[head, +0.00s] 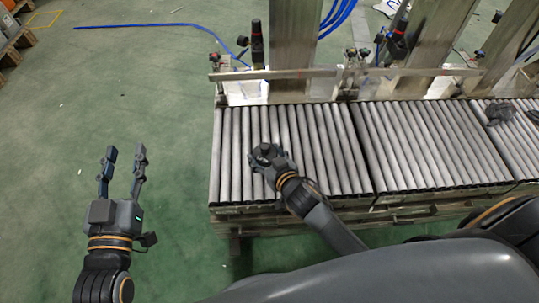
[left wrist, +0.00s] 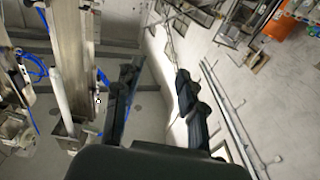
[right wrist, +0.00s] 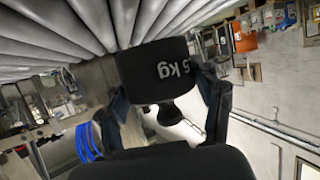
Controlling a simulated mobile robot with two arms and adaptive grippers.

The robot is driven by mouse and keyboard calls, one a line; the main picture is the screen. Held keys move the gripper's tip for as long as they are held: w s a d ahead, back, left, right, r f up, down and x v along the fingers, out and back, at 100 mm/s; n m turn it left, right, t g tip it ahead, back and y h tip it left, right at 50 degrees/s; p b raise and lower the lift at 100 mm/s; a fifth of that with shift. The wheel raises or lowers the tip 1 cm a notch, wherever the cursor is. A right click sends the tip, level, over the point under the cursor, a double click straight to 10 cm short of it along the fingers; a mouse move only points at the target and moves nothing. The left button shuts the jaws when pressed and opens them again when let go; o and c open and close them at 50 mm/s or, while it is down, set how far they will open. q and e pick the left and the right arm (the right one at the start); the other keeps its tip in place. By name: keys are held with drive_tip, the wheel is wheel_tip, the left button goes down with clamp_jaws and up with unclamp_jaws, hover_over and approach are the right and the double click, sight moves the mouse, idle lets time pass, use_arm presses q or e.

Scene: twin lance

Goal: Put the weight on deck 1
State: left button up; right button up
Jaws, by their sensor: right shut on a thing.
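A dark weight (head: 264,150) with "kg" lettering shows large in the right wrist view (right wrist: 155,72). My right gripper (head: 268,161) is shut on it, with a finger on each side of it in the right wrist view. In the head view they are over the left part of the leftmost roller deck (head: 325,145). The weight is close to the rollers; whether it touches them I cannot tell. No deck number can be read. My left gripper (head: 125,153) is open and empty above the green floor, left of the decks.
A second roller deck (head: 430,145) and a third (head: 518,150) continue to the right. A dark object (head: 498,113) lies on the third. Metal posts and a rail (head: 290,73) stand along the back edge. The floor (head: 120,80) at left is mostly clear, with a blue hose.

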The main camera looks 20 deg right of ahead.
sight(263, 159)
drive_tip(key=shift+w+a, duration=0.2)
drive_tip(key=shift+w, duration=0.1)
wheel_tip(263, 159, down, 3)
drive_tip(key=shift+w+a+b, duration=0.1)
drive_tip(key=shift+b, duration=1)
use_arm(q)
drive_tip(key=s+r+t+h, duration=0.2)
drive_tip(key=r+t, duration=0.4)
drive_tip(key=r, duration=0.3)
drive_tip(key=shift+s+d+r+t, duration=0.2)
drive_tip(key=shift+s+r+t, duration=0.15)
drive_tip(key=shift+s, duration=0.45)
use_arm(e)
drive_tip(key=shift+f, duration=0.1)
drive_tip(key=shift+f, duration=0.1)
drive_tip(key=o, duration=1.8)
drive_tip(key=shift+s+f, duration=0.2)
drive_tip(key=shift+f, duration=0.05)
use_arm(q)
drive_tip(key=shift+s+r, duration=0.1)
drive_tip(key=shift+s, duration=0.05)
use_arm(e)
drive_tip(key=shift+r, duration=0.15)
